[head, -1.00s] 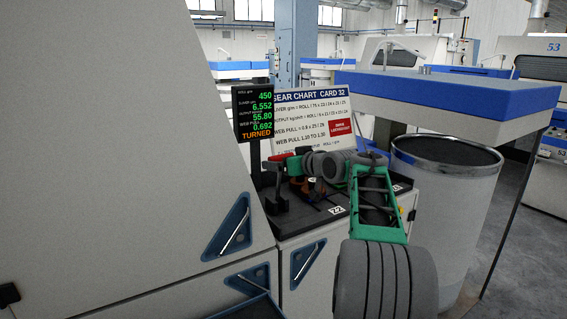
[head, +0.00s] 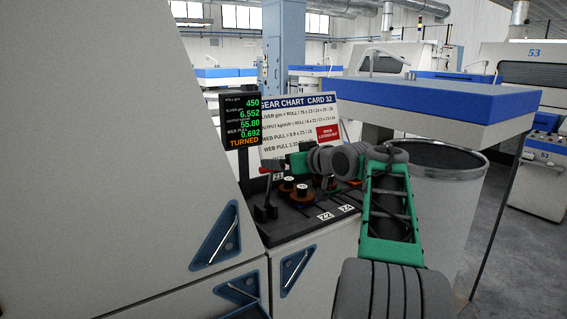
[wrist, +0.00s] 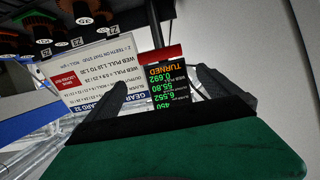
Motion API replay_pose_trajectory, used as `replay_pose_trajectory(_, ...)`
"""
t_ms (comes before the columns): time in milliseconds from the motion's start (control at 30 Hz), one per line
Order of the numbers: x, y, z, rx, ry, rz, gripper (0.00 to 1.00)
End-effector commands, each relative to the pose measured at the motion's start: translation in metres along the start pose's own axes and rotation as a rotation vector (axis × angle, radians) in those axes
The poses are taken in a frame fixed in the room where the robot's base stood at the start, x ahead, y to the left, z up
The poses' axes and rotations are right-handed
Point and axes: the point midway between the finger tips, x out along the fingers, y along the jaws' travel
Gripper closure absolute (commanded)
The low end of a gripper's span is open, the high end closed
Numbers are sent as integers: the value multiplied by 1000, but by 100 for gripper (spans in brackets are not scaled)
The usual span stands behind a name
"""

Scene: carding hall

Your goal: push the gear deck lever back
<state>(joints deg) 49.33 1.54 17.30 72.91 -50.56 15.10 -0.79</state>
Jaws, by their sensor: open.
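The gear deck (head: 285,232) is a black top with gears on spindles, below the display and chart. A black lever stands at its left end, with its foot (head: 266,212) in clear view. Its red handle (head: 265,170) shows small and partly covered in the head view. In the wrist view the red handle (wrist: 145,57) lies beyond the open fingers, apparently not gripped. My gripper (wrist: 165,76) is open and empty. In the head view its fingertips are hard to make out among the dark parts near the deck. Contact with the handle cannot be told.
The display (head: 242,120) reads "TURNED". The gear chart (head: 300,106) stands behind the deck. A large grey can (head: 435,195) stands right of my arm under a blue-topped machine (head: 440,105). A pale machine panel (head: 110,150) fills the left.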

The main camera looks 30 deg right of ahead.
Motion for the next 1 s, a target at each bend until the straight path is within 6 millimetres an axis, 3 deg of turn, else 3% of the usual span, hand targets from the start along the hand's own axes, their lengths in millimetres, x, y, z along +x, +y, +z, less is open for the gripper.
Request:
replay_pose_trajectory(533,-7,0,-2,0,0,0,0)
replay_pose_trajectory(600,-7,1,1,1,0,2,6)
replay_pose_trajectory(667,-6,6,13,4,0,11,11)
replay_pose_trajectory(767,-9,24,48,7,6,48,19)
replay_pose_trajectory(900,-28,55,98,-3,29,132,30)
replay_pose_trajectory(1000,-44,68,119,-17,45,176,38)
